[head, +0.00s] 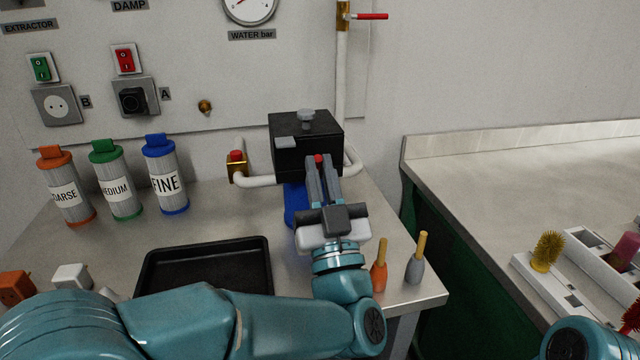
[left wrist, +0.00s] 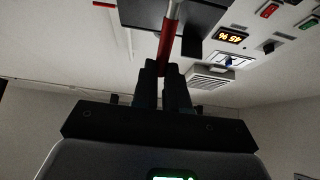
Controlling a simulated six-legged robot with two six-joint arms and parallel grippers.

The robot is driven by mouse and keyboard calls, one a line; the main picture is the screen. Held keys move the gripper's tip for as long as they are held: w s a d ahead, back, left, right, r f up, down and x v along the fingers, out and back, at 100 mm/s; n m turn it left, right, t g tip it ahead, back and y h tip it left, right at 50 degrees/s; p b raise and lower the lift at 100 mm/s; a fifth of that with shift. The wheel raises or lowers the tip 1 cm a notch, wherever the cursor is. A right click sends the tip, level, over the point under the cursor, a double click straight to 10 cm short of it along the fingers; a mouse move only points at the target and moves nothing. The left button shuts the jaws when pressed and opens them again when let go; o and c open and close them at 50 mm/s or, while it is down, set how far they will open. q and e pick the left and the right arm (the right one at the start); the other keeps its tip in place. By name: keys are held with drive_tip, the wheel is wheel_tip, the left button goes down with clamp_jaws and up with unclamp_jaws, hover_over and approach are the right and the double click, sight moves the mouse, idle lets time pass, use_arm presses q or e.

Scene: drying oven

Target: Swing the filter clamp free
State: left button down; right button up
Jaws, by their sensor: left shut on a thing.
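The filter housing has a black head (head: 290,155) with a grey knob on top, fixed by white pipes near the wall. A blue part (head: 294,203) shows below the head, mostly hidden behind my gripper. My left gripper (head: 319,162) is in front of the head, shut on the red-tipped clamp lever. The red grip of the clamp lever (left wrist: 168,38) shows between the fingers in the left wrist view, with a metal rod running up from it. Only a teal part of my right arm shows at the lower right; its gripper is out of view.
Coarse (head: 66,188), medium (head: 117,182) and fine (head: 166,177) filter cartridges stand at the left. A black tray (head: 146,262) lies in front. Two small handled tools (head: 380,268) stand by the right edge. A gap separates this table from the right counter (head: 500,180).

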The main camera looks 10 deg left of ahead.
use_arm(q)
drive_tip(key=shift+r, duration=0.1)
drive_tip(key=c, duration=1.4)
unclamp_jaws()
wheel_tip(320, 180, up, 20)
drive_tip(key=p, duration=0.4)
drive_tip(key=shift+p, duration=0.3)
